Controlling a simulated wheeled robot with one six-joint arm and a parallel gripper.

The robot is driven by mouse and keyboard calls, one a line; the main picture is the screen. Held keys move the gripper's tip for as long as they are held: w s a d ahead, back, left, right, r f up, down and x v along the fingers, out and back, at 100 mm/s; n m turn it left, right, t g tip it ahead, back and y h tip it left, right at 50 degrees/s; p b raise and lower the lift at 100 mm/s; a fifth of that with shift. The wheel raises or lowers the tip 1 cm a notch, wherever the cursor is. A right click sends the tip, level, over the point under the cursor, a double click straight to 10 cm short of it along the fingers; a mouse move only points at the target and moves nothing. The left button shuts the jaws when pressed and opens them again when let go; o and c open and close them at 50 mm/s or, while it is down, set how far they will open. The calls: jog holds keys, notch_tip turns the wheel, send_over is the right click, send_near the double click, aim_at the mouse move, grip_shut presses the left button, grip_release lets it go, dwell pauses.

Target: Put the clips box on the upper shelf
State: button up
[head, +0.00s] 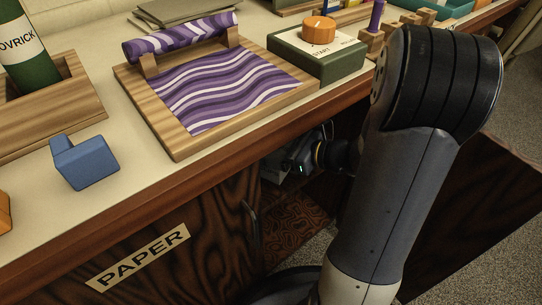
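My gripper (300,165) is partly in view, in the dark opening under the counter, with my arm reaching in from the right. Its fingers are small and in shadow, so I cannot tell whether they are open or shut, or on what. No box marked as clips can be made out. The inside of the cabinet is mostly dark, and my arm covers much of it. I cannot make out an upper shelf there. A patterned brown surface (298,232) shows low in the opening.
An open dark wood door (465,215) stands right of my arm. The closed door marked PAPER (140,258) is left of the opening. The counter above holds a purple marbled tray (178,150), a green START box (338,68) and a blue block (85,164) near its edge.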

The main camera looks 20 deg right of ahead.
jog(key=shift+w+a, duration=0.8)
jog(key=shift+a, duration=0.05)
jog(key=shift+d+f+b, duration=0.1)
jog(key=shift+f+b, duration=1.15)
jog(key=shift+f, duration=0.5)
jog(key=shift+f, duration=0.1)
jog(key=o, duration=0.9)
jog(key=shift+s+d+r, duration=0.25)
jog(key=shift+r, duration=0.05)
jog(key=p+v, duration=0.4)
jog(key=v, duration=0.7)
jog(key=shift+s, duration=0.1)
